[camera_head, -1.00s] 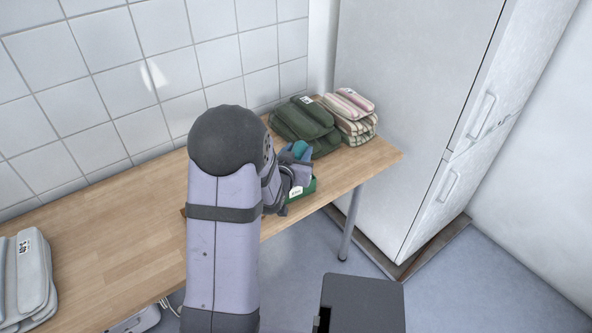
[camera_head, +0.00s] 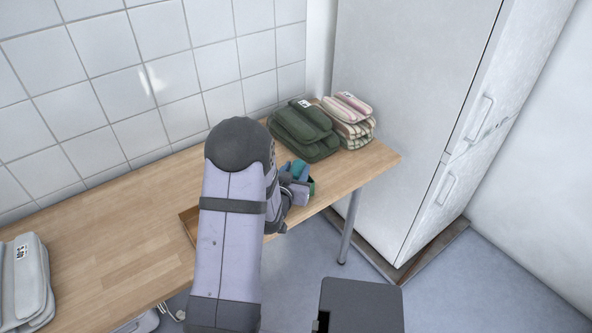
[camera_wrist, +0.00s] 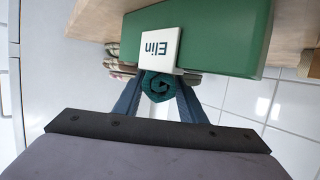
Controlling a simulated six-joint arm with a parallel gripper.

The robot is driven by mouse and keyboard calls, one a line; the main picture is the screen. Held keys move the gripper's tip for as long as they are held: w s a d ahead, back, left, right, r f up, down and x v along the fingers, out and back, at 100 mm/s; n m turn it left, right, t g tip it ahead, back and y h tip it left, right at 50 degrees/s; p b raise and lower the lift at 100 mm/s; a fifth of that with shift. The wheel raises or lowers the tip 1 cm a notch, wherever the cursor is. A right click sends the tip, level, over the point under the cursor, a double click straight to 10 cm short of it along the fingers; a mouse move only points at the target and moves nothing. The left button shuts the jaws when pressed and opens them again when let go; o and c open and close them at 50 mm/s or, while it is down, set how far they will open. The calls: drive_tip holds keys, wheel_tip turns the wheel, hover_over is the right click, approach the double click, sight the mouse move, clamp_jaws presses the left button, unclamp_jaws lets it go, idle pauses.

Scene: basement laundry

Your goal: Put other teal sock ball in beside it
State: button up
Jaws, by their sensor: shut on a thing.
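My gripper (camera_wrist: 159,98) is shut on a dark teal rolled sock ball (camera_wrist: 160,87), its spiral end showing between the two blue-grey fingers. A green box (camera_wrist: 218,38) with a white "Elin" label is just beyond the ball in the wrist view, and the ball shows against the label's edge. The box's inside is hidden.
A brown tray (camera_head: 186,222) is partly hidden by my arm. Grey folded cloths (camera_head: 24,278) lie at the left. The wooden table (camera_head: 120,225) is bare between. A tall white fridge (camera_head: 410,100) stands right.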

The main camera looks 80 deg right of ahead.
drive_tip(key=shift+f, duration=0.15)
drive_tip(key=o, duration=1.1)
drive_tip(key=shift+c, duration=0.2)
drive_tip(key=shift+r, duration=0.25)
drive_tip(key=p+v, duration=0.1)
drive_tip(key=v, duration=0.9)
drive_tip(key=shift+r+p, duration=0.15)
drive_tip(key=shift+p, duration=0.2)
